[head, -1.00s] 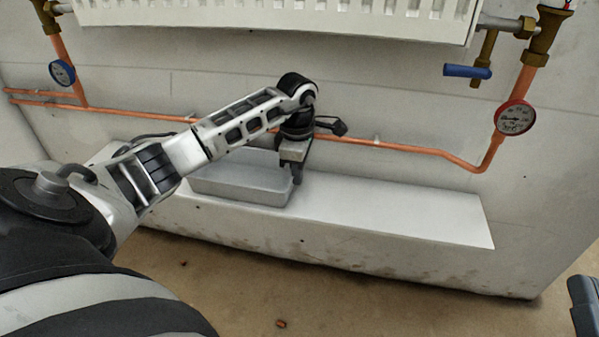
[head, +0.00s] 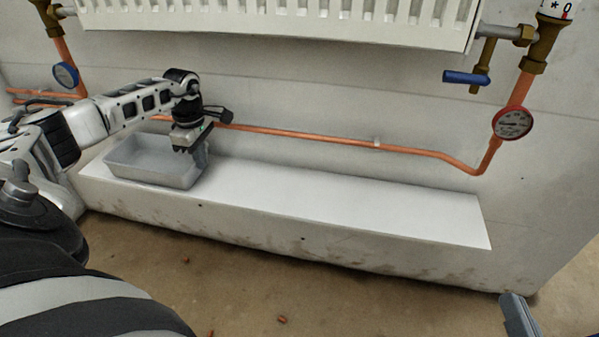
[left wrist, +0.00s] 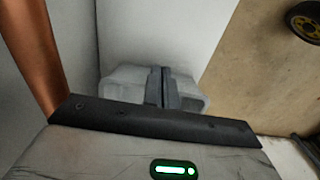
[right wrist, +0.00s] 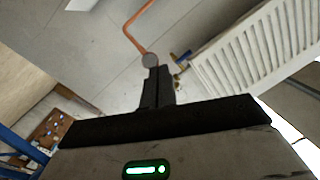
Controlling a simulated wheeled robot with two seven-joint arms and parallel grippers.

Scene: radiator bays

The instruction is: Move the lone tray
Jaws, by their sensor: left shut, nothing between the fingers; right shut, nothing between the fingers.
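The lone tray (head: 150,172) is a grey, open, shallow box. It sits upright near the left end of the white ledge (head: 340,205) under the radiator. My left gripper (head: 203,160) is shut and empty, its fingers low at the tray's right end, apparently against the outside of that end wall. In the left wrist view the shut fingers (left wrist: 161,86) hide the middle of the tray (left wrist: 120,84). My right gripper (right wrist: 158,75) is shut and empty, away from the tray, in front of the wall.
A copper pipe (head: 300,137) runs along the wall behind the ledge. The radiator (head: 280,20) hangs above. A red gauge (head: 512,123) and blue-handled valve (head: 466,77) are at right, a blue gauge (head: 66,75) at left. The ledge right of the tray is clear.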

